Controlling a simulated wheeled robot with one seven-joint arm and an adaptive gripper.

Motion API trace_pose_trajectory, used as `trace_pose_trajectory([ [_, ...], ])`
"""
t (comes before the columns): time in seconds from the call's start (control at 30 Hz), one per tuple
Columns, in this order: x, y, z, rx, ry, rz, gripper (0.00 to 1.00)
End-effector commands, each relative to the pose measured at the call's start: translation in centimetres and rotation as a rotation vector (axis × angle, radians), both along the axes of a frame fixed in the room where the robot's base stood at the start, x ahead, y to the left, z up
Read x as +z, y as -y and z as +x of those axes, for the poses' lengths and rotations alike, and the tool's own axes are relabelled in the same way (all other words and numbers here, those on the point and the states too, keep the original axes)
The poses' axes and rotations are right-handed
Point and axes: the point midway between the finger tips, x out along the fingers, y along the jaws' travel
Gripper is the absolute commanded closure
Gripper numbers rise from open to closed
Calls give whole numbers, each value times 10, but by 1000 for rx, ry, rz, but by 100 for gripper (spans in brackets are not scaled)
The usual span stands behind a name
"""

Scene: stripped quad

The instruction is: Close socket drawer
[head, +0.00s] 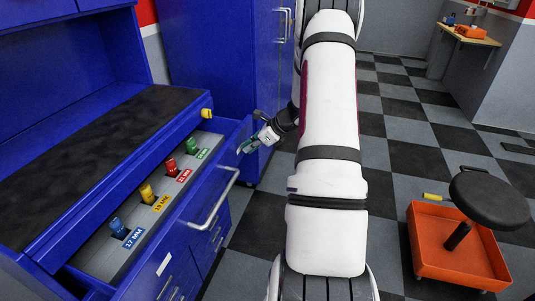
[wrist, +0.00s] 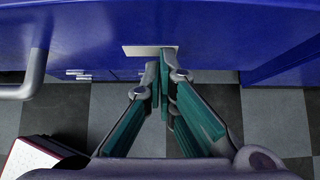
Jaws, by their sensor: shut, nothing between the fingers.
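The blue socket drawer (head: 208,188) is pulled out from under the dark-topped workbench in the head view. Inside it, several coloured sockets stand in a row by size labels, among them a blue one (head: 117,227) and a red one (head: 170,166). A grey bar handle (head: 215,200) is on its front; part of it also shows at the left of the wrist view (wrist: 35,75). My gripper (head: 246,147) is at the far end of the drawer front. In the wrist view my gripper (wrist: 163,68) is shut and empty, its tips close to a pale label (wrist: 150,50) on the blue front; contact is unclear.
Lower drawers (head: 205,240) sit below the open one. A tall blue cabinet (head: 220,55) stands behind my gripper. An orange-based stool (head: 455,250) is at the right. The checkered floor between is clear. My arm hides the middle of the head view.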

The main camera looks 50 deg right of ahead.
Motion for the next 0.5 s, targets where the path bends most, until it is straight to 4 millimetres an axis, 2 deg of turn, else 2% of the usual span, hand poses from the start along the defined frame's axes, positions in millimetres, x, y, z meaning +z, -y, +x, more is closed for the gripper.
trace_pose_trajectory([
  [0.03,-2,-7,17,6,1,-1,100],
  [0.2,-1,-23,60,5,3,-1,100],
  [0.5,-1,-43,117,3,1,0,100],
])
